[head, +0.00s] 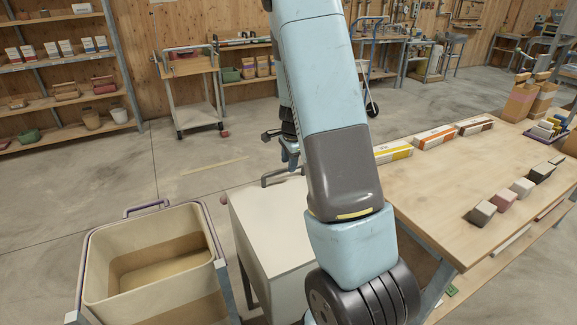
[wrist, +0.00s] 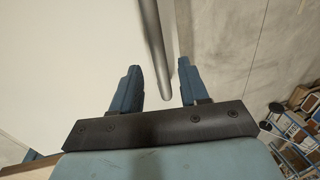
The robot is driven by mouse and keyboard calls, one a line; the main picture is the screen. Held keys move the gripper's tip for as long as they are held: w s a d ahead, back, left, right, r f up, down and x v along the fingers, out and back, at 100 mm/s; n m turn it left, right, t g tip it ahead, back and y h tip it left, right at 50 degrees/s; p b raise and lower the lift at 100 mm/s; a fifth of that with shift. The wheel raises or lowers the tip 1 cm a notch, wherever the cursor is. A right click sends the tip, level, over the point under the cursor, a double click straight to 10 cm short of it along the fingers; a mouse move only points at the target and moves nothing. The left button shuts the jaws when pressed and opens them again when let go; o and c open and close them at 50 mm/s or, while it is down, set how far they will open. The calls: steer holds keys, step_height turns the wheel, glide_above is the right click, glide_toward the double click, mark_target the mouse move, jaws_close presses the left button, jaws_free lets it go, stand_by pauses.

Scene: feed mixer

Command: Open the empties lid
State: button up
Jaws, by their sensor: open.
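The cream lid (head: 268,232) lies flat and closed on a box beside the open bin, with a dark bar handle (head: 283,176) near its far edge. My gripper (head: 290,158) is at that far edge, near the handle, and partly hidden by my arm. In the wrist view, my gripper (wrist: 158,68) is open, with two blue fingers apart. The grey handle bar (wrist: 155,45) runs between the fingers in that picture. I cannot tell whether it touches either finger. The lid's pale surface (wrist: 65,55) fills the left side.
An open cream bin (head: 150,255) with a purple handle stands to the left. A wooden table (head: 480,185) with boxes and several small blocks is to the right. A trolley (head: 193,95) and shelves (head: 60,68) stand behind. The floor (head: 190,160) between is clear.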

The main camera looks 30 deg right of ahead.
steer(key=shift+w+f, duration=0.2)
steer(key=shift+f, duration=0.85)
steer(key=shift+c, duration=0.2)
jaws_close()
